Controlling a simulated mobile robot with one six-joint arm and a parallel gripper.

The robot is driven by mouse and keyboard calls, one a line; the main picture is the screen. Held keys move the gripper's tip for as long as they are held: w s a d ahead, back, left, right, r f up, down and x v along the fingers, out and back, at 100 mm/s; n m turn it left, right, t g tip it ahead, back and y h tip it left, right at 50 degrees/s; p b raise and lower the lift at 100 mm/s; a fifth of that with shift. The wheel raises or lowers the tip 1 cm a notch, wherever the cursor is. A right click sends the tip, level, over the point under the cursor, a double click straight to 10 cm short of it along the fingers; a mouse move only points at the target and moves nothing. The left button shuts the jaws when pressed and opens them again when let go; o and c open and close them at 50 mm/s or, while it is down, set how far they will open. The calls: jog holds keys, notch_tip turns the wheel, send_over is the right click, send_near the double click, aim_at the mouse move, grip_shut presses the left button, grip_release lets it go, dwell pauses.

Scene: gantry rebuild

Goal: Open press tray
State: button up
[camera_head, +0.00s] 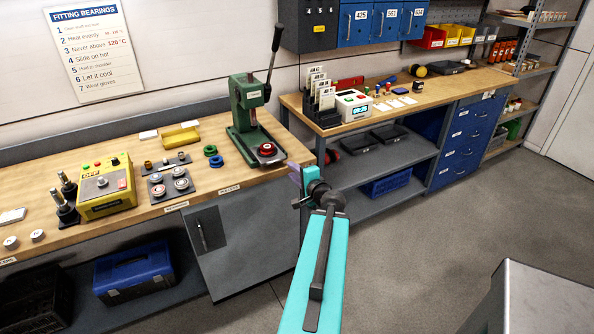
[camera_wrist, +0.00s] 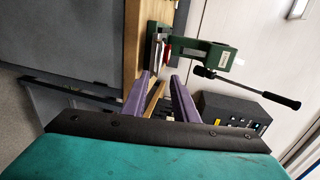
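A green lever press (camera_head: 250,105) with a red round part on its base stands on the wooden bench. Below it is a grey front panel (camera_head: 245,240) with a dark handle plate (camera_head: 207,230) at its left. I see no open tray, and I cannot tell which part is the press tray. My gripper (camera_head: 297,175) is at the bench's right end, just right of the press; my arm hides part of it. In the wrist view the purple fingers of my gripper (camera_wrist: 158,88) are apart with nothing held. The press (camera_wrist: 215,57) shows sideways beyond them.
A yellow heater box (camera_head: 107,188), small rings and bearings lie on the left bench. A second bench (camera_head: 440,95) with a shelf and blue drawers stands at the right. A grey block (camera_head: 540,300) is at the lower right. The floor (camera_head: 430,230) between is clear.

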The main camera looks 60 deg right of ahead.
jog(key=shift+p+v, duration=0.95)
jog(key=shift+p, duration=2.2)
jog(key=shift+s+a+r+p, duration=0.1)
jog(key=shift+s+a+p, duration=0.1)
jog(key=shift+p, duration=0.45)
